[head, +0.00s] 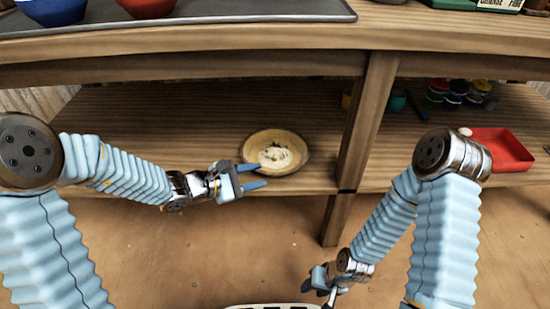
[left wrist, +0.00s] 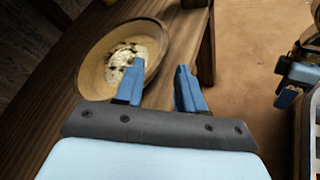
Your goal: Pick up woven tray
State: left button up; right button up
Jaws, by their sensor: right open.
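The woven tray (head: 298,142) is a shallow, round, tan dish with a pale, dark-flecked patch in its middle. It rests on the lower shelf near the front edge, left of the wooden post. My left gripper (head: 256,176) is open with nothing between its fingers, at the front left edge of the tray. In the left wrist view the tray (left wrist: 92,72) lies just beyond the left finger of the open gripper (left wrist: 158,88); I cannot tell whether they touch. My right gripper (head: 326,288) is low in front of the shelf, apart from the tray.
The shelf (head: 190,115) is bare around the tray. A wooden post (head: 362,140) stands to its right. Beyond it are a red tray (head: 505,150) and several small paint jars (head: 460,92). The upper board (head: 250,42) overhangs, carrying a blue bowl (head: 52,12) and a red bowl (head: 147,7).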

aim_at(282, 172)
pick_arm(q)
jog(key=b+x, duration=0.1)
jog(key=x, duration=0.8)
jog(key=shift+d, duration=0.25)
grip_shut()
